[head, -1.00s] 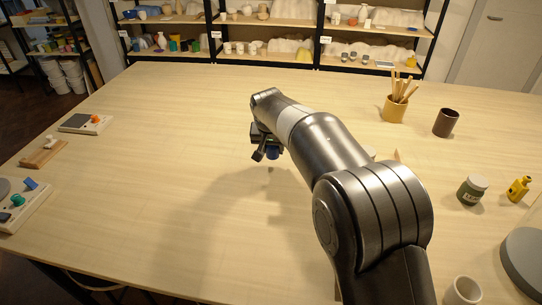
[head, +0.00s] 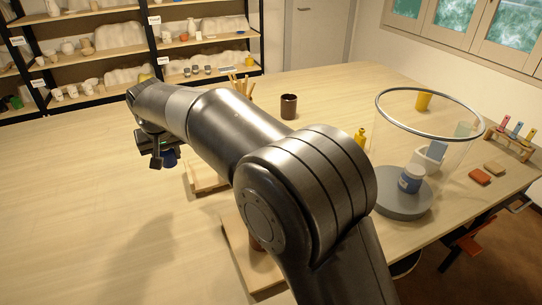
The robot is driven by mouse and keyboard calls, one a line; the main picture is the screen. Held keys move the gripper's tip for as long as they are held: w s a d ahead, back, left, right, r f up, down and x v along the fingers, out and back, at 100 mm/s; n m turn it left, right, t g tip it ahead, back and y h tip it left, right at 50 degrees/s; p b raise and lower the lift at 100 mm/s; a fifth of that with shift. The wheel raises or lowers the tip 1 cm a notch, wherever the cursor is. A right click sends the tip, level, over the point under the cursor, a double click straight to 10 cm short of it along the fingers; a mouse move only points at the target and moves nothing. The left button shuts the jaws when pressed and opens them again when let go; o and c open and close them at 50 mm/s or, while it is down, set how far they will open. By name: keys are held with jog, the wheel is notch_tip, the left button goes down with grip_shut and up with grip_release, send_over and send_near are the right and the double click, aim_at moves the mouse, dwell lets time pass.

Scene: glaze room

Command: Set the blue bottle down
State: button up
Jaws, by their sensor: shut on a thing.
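The blue bottle (head: 170,158) shows only as a small dark blue piece under my gripper (head: 163,157), at the left of the head view. My gripper is shut on it and holds it over the wooden table (head: 60,190). The far end of my arm hides much of the gripper and the bottle. I cannot tell the bottle's tilt or the gap beneath it.
The left tabletop is clear.

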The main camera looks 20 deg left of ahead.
jog(key=shift+w+d+r, duration=0.15)
jog(key=shift+w+r, duration=0.1)
jog(key=shift+r, duration=0.35)
jog(key=shift+w+d+r, duration=0.15)
jog(key=shift+w+r, duration=0.1)
jog(key=shift+r, duration=0.3)
jog(key=w+d+m+t+h, duration=0.1)
jog(key=w+d+m+h, duration=0.45)
jog(key=w+d, duration=2.55)
jog(key=a+f+y, duration=0.1)
jog(key=a+f, duration=0.2)
jog(key=f, duration=0.1)
jog(key=a+f+m+y, duration=0.1)
jog(key=a+f, duration=0.3)
jog(key=a+f+m+y, duration=0.1)
jog(key=a+f, duration=0.2)
jog(key=a, duration=0.1)
jog(key=shift+s+f+t, duration=0.15)
jog(key=shift+f+t, duration=0.15)
jog(key=shift+f, duration=0.1)
jog(key=shift+a+f, duration=0.3)
jog(key=shift+f, duration=1.9)
